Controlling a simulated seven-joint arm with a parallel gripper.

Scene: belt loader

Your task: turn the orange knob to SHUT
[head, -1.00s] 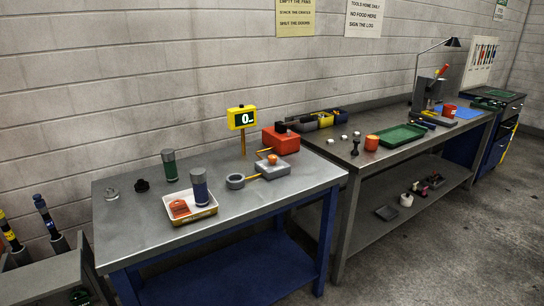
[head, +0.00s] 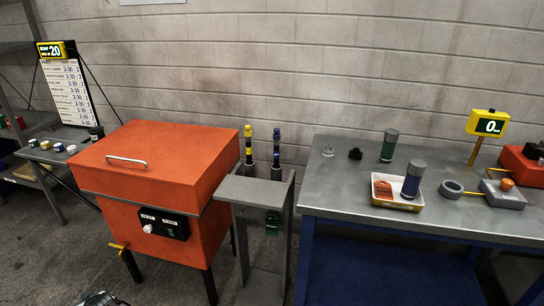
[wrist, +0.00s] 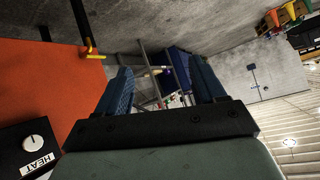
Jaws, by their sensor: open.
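An orange knob (head: 507,184) sits on a grey block (head: 500,196) at the right of the steel bench in the head view. A yellow pipe runs into the block from the left. No SHUT marking can be read at this size. My gripper (wrist: 163,88) shows in the wrist view with its two blue fingers wide apart and nothing between them. It is beside the orange cabinet (wrist: 45,75), away from the knob. The knob cannot be made out in the wrist view.
The orange cabinet (head: 165,165) carries a black HEAT panel (head: 163,224) and a yellow-orange handle (head: 118,247) low on its left. A narrow grey stand (head: 255,190) separates it from the bench (head: 340,205).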

